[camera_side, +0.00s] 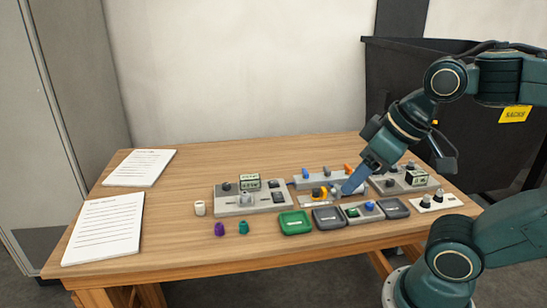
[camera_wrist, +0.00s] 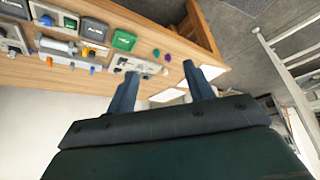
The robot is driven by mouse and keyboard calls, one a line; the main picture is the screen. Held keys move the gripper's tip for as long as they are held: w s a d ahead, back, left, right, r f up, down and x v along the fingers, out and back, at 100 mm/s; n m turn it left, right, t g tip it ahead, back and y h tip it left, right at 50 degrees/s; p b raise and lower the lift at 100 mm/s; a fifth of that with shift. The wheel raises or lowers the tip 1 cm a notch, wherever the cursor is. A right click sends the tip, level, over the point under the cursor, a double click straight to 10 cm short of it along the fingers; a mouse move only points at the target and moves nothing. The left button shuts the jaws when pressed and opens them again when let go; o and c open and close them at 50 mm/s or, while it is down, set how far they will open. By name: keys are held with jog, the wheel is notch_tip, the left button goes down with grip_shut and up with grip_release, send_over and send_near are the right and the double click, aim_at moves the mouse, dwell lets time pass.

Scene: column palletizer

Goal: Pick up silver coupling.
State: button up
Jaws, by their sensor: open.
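A small silver-grey piece, which looks like the silver coupling (camera_side: 334,190), sits beside a yellow part (camera_side: 319,193) on a low light-coloured holder in the middle of the table. In the wrist view a grey cylinder (camera_wrist: 55,45) lies beside the yellow part at the upper left. My gripper (camera_side: 346,191) has blue fingers and is just right of the silver piece in the side view, partly covering that area. In the wrist view my gripper (camera_wrist: 160,70) has its fingers wide apart with nothing between them. I cannot tell its exact height above the holder.
Green (camera_side: 295,222) and dark grey (camera_side: 328,217) trays line the front. A grey panel (camera_side: 228,201) with displays stands left. A white cylinder (camera_side: 200,208), a purple knob (camera_side: 219,229) and a teal knob (camera_side: 244,227) stand loose. Papers (camera_side: 103,228) lie on the left; wood between is clear.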

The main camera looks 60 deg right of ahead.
jog(key=shift+w+r, duration=0.1)
jog(key=w+d+r+m+g, duration=0.1)
jog(key=w+r+m, duration=0.1)
jog(key=w, duration=0.4)
jog(key=w+d+r+m+g, duration=0.1)
jog(key=w+r+m, duration=0.15)
jog(key=w, duration=0.35)
jog(key=m+g, duration=0.4)
jog(key=m, duration=0.7)
send_over(244, 193)
notch_tip(244, 193, down, 19)
jog(key=shift+r, duration=0.1)
jog(key=shift+f, duration=4.3)
